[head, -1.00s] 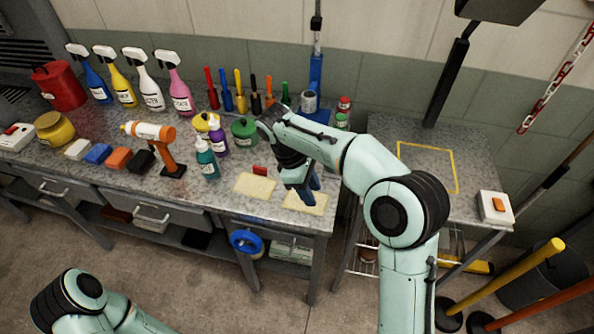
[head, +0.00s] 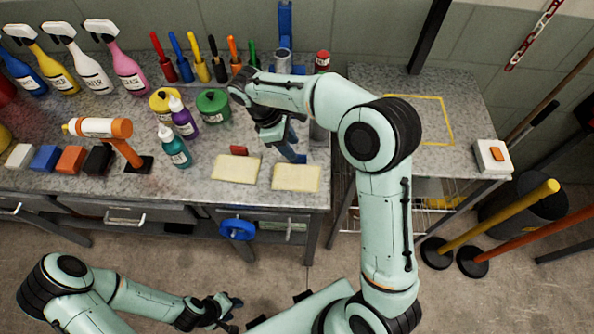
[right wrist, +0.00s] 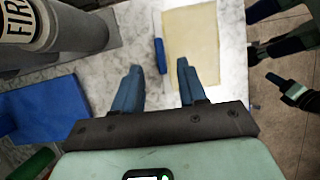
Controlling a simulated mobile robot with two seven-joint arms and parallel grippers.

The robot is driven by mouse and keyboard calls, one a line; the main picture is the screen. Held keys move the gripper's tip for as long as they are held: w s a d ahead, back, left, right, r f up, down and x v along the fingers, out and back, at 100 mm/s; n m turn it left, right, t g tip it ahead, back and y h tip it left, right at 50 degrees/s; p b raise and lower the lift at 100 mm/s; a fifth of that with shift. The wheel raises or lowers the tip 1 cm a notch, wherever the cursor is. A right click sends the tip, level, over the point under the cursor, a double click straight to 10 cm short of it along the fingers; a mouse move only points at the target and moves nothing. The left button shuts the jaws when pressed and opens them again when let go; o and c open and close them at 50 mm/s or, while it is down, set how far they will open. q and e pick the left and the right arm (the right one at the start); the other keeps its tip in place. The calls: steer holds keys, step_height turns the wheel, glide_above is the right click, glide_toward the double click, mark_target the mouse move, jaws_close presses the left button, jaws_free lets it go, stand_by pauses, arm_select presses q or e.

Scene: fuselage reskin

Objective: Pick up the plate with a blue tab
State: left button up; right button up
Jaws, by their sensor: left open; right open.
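The cream plate (head: 297,178) lies flat near the front edge of the grey worktop. In the right wrist view the plate (right wrist: 191,45) has a narrow blue tab (right wrist: 160,56) along one edge. My right gripper (head: 292,150) is over the plate's back edge and partly hides the tab in the head view. In the right wrist view its open fingers (right wrist: 159,68) are empty, with the tab between and beyond the tips. My left gripper (head: 228,308) is open and empty, low in front of the bench.
A similar plate (head: 235,168) with a red tab (head: 239,150) lies just left. Bottles, lidded pots and an orange tool (head: 120,135) stand further left. A grey cylinder (right wrist: 65,25) and blue base (right wrist: 45,105) are close to my right gripper.

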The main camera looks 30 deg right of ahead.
mark_target(297, 173)
steer(key=shift+b+x, duration=0.35)
steer(key=shift+x, duration=2.4)
steer(key=shift+s+r, duration=0.1)
steer(key=shift+c, duration=0.3)
jaws_close()
